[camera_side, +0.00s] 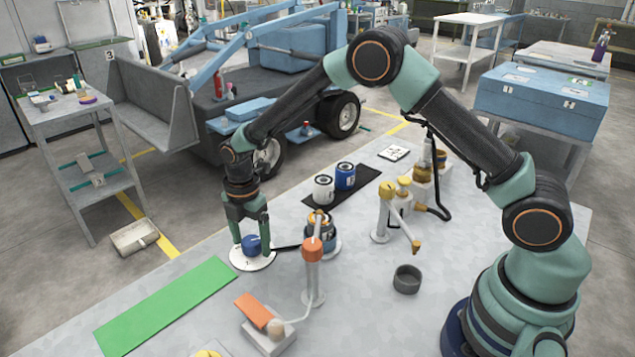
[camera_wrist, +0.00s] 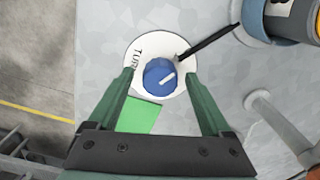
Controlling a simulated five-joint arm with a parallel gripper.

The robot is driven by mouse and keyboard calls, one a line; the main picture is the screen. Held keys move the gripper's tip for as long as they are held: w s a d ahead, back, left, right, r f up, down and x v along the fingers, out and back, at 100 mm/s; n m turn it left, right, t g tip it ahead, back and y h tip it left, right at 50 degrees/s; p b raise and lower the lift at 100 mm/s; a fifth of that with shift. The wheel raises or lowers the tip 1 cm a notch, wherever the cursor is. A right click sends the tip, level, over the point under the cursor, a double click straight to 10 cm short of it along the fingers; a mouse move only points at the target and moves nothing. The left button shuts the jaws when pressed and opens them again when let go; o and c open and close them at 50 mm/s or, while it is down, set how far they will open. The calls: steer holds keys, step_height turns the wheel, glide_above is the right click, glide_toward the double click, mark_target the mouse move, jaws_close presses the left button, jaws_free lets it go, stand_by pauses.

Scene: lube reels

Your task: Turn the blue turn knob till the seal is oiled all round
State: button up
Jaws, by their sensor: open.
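The blue turn knob (camera_side: 251,245) sits on a round white plate (camera_side: 240,264) at the table's left edge. A dark rod (camera_side: 288,247) runs from the plate to a dark, orange-banded reel (camera_side: 320,236). I cannot make out the seal or any oil on it.
An orange-topped post (camera_side: 312,250) stands beside the reel. White and blue filter cans (camera_side: 345,176) stand on a black mat behind. A yellow-topped post (camera_side: 388,208) and a grey cup (camera_side: 407,279) are to the right. A green mat (camera_side: 165,305) lies flat at front left.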

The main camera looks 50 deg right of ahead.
steer(key=shift+f, duration=0.2)
jaws_close()
